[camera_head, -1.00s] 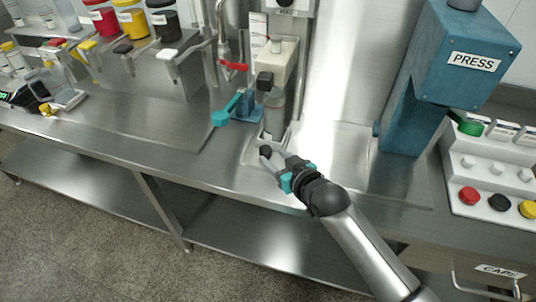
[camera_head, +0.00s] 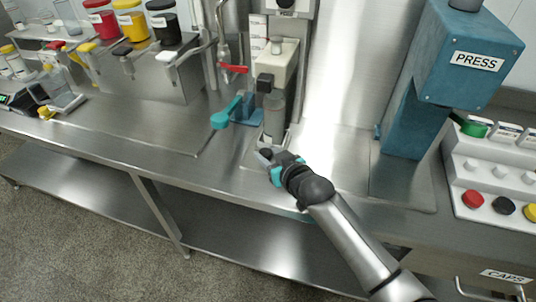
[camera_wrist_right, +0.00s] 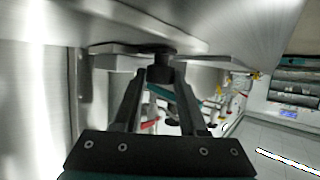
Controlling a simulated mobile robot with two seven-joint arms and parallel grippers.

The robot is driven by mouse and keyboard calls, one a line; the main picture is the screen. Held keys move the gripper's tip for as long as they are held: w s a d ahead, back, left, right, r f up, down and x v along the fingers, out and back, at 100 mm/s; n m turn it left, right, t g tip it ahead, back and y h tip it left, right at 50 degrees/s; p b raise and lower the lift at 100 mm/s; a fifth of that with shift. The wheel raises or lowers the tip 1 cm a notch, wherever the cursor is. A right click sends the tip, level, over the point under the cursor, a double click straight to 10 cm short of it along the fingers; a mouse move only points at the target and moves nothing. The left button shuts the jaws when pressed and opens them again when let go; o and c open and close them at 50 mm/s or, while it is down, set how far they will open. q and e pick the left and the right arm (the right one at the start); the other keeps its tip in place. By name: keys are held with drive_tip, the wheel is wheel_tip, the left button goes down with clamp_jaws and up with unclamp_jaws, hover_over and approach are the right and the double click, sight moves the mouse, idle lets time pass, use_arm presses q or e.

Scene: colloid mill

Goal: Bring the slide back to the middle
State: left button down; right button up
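The mill's slide (camera_head: 250,152) is a low pale tray at the foot of the filling unit, near the bench's front edge. A clear bottle (camera_head: 274,115) stands over it under the nozzle. The slide's dark round knob (camera_head: 265,153) faces the front; it also shows in the right wrist view (camera_wrist_right: 160,72), between my right fingertips. My right gripper (camera_head: 268,156) is at the knob, its fingers on either side. I cannot tell whether they press on it. My left gripper is not in view.
The filling unit (camera_head: 276,62) stands behind the slide, with a teal-handled tool (camera_head: 228,113) to its left. The blue press (camera_head: 425,95) and a cap rack (camera_head: 490,175) are at right.

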clamp_jaws()
idle(1.0)
